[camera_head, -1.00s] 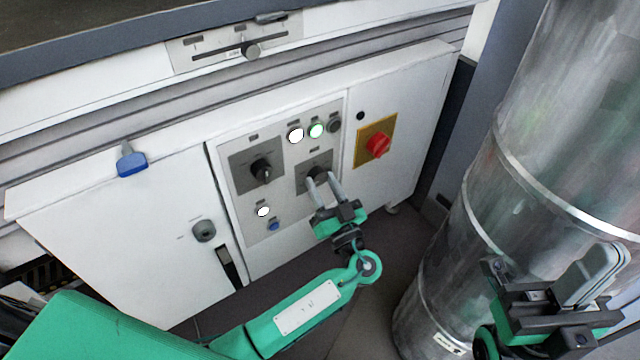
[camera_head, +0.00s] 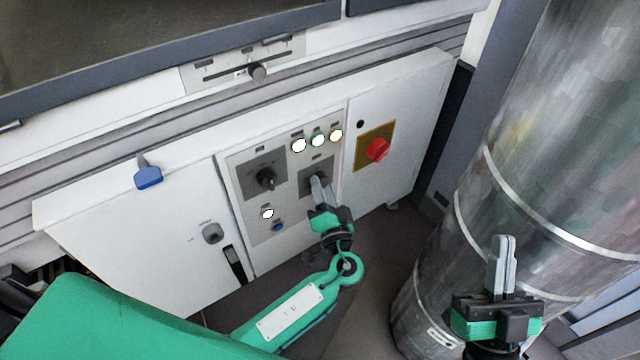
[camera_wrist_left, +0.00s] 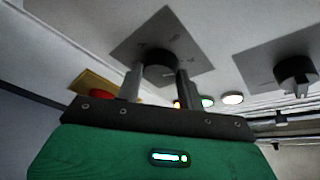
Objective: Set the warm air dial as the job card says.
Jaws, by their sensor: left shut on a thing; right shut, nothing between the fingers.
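A dial with a dark round knob (camera_wrist_left: 160,66) on a grey plate sits on the white control panel. In the head view its plate (camera_head: 314,166) shows, but the knob is mostly hidden by my left gripper (camera_head: 317,184). My left gripper is shut on this knob, one finger on each side in the left wrist view (camera_wrist_left: 159,84). A second, larger dial (camera_head: 265,178) is to its left, with nothing touching it. I cannot read which one is the warm air dial, and I make out no job card. My right gripper (camera_head: 502,250) is shut and empty, away from the panel.
White, green and amber lights (camera_head: 318,140) glow above the dials. A white light (camera_head: 268,213) and blue button (camera_head: 278,227) sit below. A red switch (camera_head: 377,150) on a yellow plate is to the right. A large metal duct (camera_head: 540,150) stands at the right.

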